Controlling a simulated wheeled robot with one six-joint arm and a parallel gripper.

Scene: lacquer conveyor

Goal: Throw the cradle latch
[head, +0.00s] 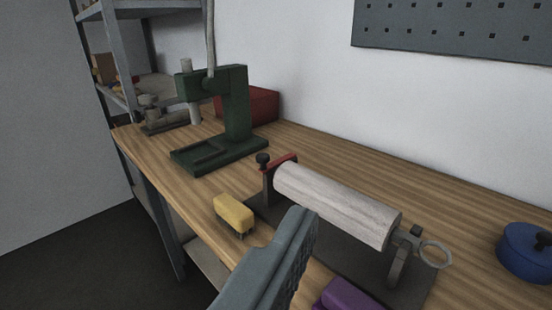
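The cradle stands on a dark base plate (355,262) on the wooden bench and holds a pale, wood-like roller (338,205) lying lengthwise. At the cradle's far left end is a red latch bar (283,162) with a black knob (262,159) beside the roller's end. At the near right end a grey post carries a ring handle (434,254). My gripper (290,240) shows as one grey, ribbed finger at the bottom centre, in front of the cradle and apart from the latch in the picture. Its other finger is not clearly visible, so its opening cannot be judged.
A yellow brush (234,214) lies left of the cradle, near the bench edge. A purple object (346,296) is partly cut off at the bottom. A green press (236,112) and red box (262,103) stand behind; a blue pot (524,250) stands right.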

